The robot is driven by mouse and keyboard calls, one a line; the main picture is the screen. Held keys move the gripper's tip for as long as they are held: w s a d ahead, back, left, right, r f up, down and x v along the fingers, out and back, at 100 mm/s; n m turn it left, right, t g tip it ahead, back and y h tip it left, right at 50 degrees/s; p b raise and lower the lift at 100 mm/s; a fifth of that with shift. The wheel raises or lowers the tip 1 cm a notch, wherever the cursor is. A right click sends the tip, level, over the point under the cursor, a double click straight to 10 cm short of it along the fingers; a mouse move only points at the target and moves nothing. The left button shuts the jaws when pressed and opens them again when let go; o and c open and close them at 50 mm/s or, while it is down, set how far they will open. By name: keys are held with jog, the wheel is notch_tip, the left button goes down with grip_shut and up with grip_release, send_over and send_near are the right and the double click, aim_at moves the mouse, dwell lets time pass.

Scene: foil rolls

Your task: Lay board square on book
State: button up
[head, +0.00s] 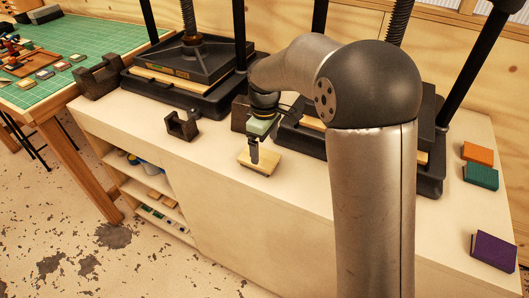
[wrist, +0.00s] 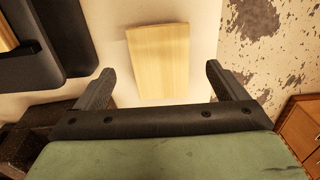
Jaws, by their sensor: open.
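A pale wooden board (head: 268,163) lies on the cream worktop near its front edge, in front of the right-hand press. The board also fills the top middle of the wrist view (wrist: 158,60), slightly tilted there. My gripper (head: 254,158) points down at the board in the head view. In the wrist view, its open fingers (wrist: 160,73) stand apart with the board in the gap between and beyond them, apart from both. Books lie at the right end of the worktop: orange (head: 478,153), green (head: 480,176) and purple (head: 494,250). I cannot tell which book is meant.
A black left press (head: 190,65) and a right press (head: 300,142), partly hidden by my arm, stand at the back, with wooden edges showing in them. Dark blocks (head: 182,126) stand around the left press. A green cutting mat (head: 75,50) covers another table. The front worktop is mostly clear.

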aim_at(265, 158)
notch_tip(265, 158, up, 8)
jog(key=s+d+f+m, duration=0.2)
jog(key=s+d+m, duration=0.2)
jog(key=s, duration=0.5)
jog(key=s+d+f+m, duration=0.2)
jog(key=s+d+m, duration=0.2)
jog(key=s, duration=0.5)
jog(key=s+d+f+m, duration=0.2)
jog(key=s+d+m, duration=0.2)
jog(key=s, duration=0.6)
jog(key=d, duration=0.2)
jog(key=shift+d, duration=0.4)
